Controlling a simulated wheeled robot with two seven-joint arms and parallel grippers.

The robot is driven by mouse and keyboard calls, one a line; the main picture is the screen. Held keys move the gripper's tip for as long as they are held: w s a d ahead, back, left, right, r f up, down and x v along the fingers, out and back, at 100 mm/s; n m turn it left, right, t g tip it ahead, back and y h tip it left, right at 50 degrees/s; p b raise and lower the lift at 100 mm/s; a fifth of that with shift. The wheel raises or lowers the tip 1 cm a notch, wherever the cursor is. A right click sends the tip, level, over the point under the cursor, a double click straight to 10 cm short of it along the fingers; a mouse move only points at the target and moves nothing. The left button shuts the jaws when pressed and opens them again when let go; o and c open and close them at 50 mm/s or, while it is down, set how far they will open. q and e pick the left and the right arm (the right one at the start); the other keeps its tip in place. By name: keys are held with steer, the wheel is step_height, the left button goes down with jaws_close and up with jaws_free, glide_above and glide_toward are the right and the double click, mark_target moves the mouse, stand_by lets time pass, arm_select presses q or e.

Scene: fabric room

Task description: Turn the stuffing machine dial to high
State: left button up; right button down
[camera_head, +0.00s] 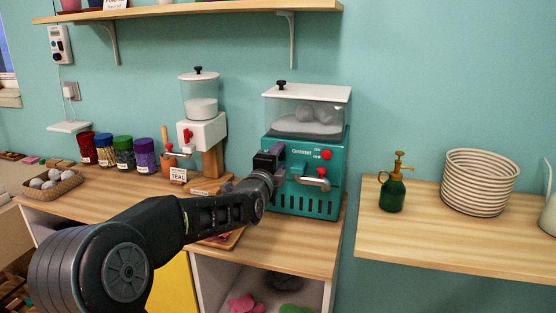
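The teal stuffing machine (308,204) stands on the wooden counter, with a clear hopper (306,112) of grey stuffing on top. A round red dial or knob (327,155) is on the upper right of its front, beside small labels too small to read clearly. A handle with a red end (316,182) sits below it. My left gripper (280,155) is at the left part of the machine's front, left of the red knob and apart from it. Its fingers are small and dark, so their opening and any contact are unclear. My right gripper is out of view.
A white dispenser (202,132) with a clear container stands left of the machine. Several colored jars (124,152) and a basket (53,184) are farther left. A green spray bottle (392,194) and a ribbed pot (479,182) stand on the right counter. A shelf (190,10) hangs above.

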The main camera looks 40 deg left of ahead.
arm_select(q)
steer(key=v, duration=0.7)
steer(key=shift+s+d, duration=0.15)
steer(key=shift+s, duration=0.25)
steer(key=shift+f, duration=0.1)
stand_by(0.4)
